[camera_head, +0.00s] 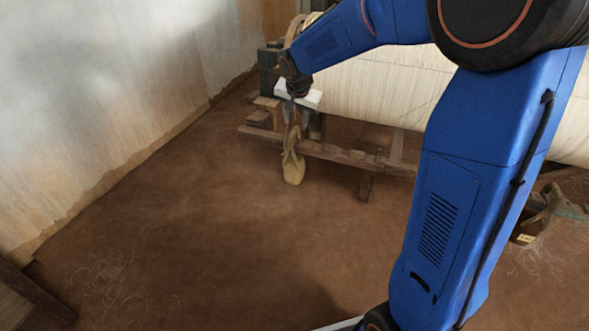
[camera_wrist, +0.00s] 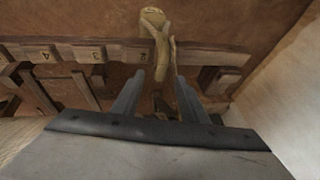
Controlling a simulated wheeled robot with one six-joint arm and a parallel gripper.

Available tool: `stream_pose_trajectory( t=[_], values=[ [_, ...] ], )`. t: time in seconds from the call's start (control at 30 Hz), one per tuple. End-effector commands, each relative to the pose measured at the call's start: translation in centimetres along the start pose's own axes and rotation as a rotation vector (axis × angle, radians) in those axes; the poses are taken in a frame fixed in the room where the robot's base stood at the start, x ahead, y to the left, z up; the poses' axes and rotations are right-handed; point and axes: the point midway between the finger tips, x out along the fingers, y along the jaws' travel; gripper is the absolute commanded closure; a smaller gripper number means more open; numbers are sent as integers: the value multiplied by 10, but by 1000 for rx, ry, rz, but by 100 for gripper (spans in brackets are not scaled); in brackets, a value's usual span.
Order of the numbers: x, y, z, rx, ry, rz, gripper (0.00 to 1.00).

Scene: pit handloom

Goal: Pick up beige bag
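The beige bag (camera_head: 293,168) hangs by its strap at the left part of a low wooden beam in the head view, its body in front of the beam. In the wrist view the bag (camera_wrist: 153,17) shows at the top, with its strap running down over the beam towards my gripper. My gripper (camera_wrist: 160,92) has its two fingers apart, with part of the strap seen between them. It also shows in the head view (camera_head: 292,113), just above the bag's strap. I cannot tell whether the fingers touch the strap.
The wooden beam (camera_head: 340,156) with numbered blocks runs across just below my gripper. The loom's pale warp (camera_head: 365,85) lies behind it. A pale wall (camera_head: 110,105) stands to the left. The brown earth floor (camera_head: 210,220) in front is mostly clear. Another bag-like object (camera_head: 530,222) lies at right.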

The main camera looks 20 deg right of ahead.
Motion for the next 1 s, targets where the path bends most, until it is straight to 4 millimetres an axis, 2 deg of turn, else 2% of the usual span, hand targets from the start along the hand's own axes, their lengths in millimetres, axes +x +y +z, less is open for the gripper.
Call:
stream_pose_trajectory(
  t=[0.3,0.6,0.77,1.0],
  values=[
    [41,-2,4,0,-3,3,60],
    [47,-2,3,0,-1,0,60],
    [47,-2,3,0,-1,0,99],
    [47,-2,3,0,-1,1,100]
  ],
)
